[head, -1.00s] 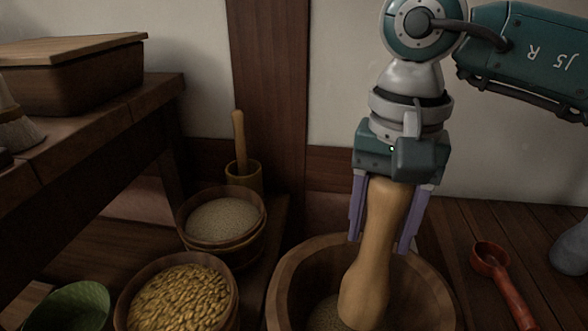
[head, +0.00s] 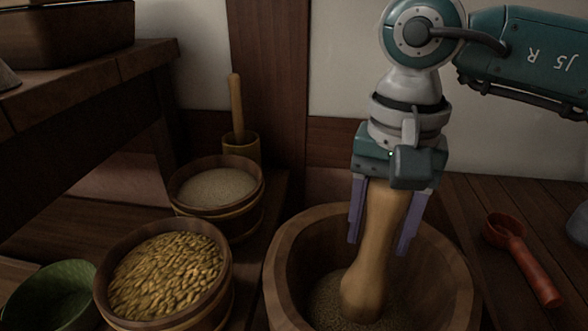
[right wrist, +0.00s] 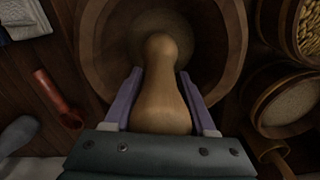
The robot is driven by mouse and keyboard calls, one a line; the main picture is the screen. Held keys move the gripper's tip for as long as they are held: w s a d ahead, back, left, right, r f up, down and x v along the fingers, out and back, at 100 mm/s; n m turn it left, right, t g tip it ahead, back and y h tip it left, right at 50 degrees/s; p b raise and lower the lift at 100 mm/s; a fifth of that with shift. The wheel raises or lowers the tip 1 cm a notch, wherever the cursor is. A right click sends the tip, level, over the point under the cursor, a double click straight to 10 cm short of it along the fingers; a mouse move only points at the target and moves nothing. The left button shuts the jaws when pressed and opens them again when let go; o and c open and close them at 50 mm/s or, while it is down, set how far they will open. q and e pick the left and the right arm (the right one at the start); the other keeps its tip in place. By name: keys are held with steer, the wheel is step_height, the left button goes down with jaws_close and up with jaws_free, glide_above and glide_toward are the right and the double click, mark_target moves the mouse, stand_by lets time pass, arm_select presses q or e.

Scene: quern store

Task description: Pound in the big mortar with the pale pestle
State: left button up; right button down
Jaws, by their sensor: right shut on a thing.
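The big mortar (head: 290,285) is a wide wooden bowl at the lower middle of the head view, with grainy brown matter (head: 330,300) in its bottom. The pale pestle (head: 372,260) stands nearly upright inside it, tilted a little. Its rounded lower end is down at the grain; whether it touches I cannot tell. My right gripper (head: 385,225) is shut on the pestle's upper part, fingers on either side, at the mortar's rim height. In the right wrist view the pestle (right wrist: 163,95) lies between the purple fingers, pointing into the mortar (right wrist: 92,50). My left gripper is not in view.
Left of the mortar stand a bucket of golden grain (head: 165,275), a bucket of pale grain (head: 218,188), a green bowl (head: 50,295) and a small mortar with its pestle (head: 236,110). A red ladle (head: 522,258) lies on the floor at right. A bench (head: 90,85) stands at left.

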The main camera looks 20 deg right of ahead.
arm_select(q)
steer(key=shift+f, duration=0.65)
arm_select(e)
steer(key=shift+w+f, duration=0.1)
steer(key=shift+f, duration=0.55)
steer(key=shift+f+b, duration=0.1)
steer(key=shift+b, duration=0.2)
arm_select(q)
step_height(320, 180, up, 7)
steer(key=p, duration=0.7)
arm_select(e)
step_height(320, 180, up, 8)
steer(key=shift+r, duration=0.25)
step_height(320, 180, down, 8)
steer(key=b, duration=0.7)
steer(key=shift+r, duration=0.1)
arm_select(q)
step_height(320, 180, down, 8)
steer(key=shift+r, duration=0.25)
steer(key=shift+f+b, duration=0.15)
steer(key=shift+b, duration=0.15)
arm_select(e)
steer(key=shift+f, duration=0.2)
